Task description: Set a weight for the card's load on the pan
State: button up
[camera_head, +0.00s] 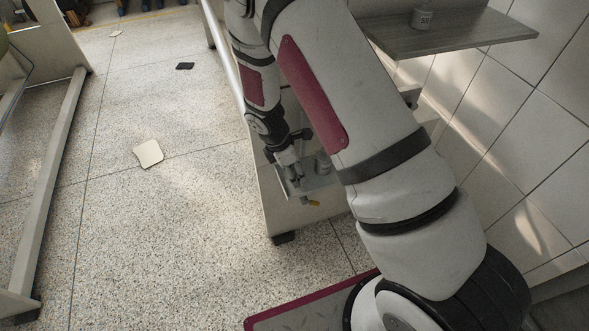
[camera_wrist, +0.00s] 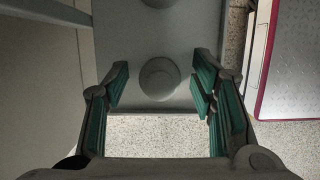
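In the wrist view a round grey weight (camera_wrist: 159,78) stands on a flat grey surface (camera_wrist: 125,28), near its edge. My gripper (camera_wrist: 160,92) is open, with green-padded fingers left and right of the weight and gaps visible on both sides. A second round grey object (camera_wrist: 160,3) is cut off by the top edge. In the head view my gripper (camera_head: 291,180) is low over a small pale platform, and a grey cylinder (camera_head: 323,163) stands to its right. Another grey weight with a label (camera_head: 421,18) stands on the wall shelf. I cannot make out a card's writing or a pan for certain.
The grey wall shelf (camera_head: 460,32) juts out beside the tiled wall, right of my arm. A pale cabinet or bench side (camera_head: 277,205) stands below my gripper.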

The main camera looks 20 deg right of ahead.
jog(key=s+a+r+m+p, duration=0.1)
jog(key=s+r+m, duration=0.1)
jog(key=r, duration=1)
jog(key=s+r+m+p, duration=0.1)
jog(key=s+r+m, duration=0.2)
jog(key=r, duration=0.9)
jog(key=s+d+r+m+t+y, duration=0.1)
jog(key=s+d+r+m+y, duration=0.1)
jog(key=s+r+m, duration=0.9)
jog(key=s+a+r+m+y, duration=0.1)
jog(key=s+r+m, duration=0.1)
jog(key=s, duration=1.4)
jog(key=shift+s+r+t+y, duration=0.15)
jog(key=shift+r+t+y, duration=0.15)
jog(key=shift+r+t, duration=0.15)
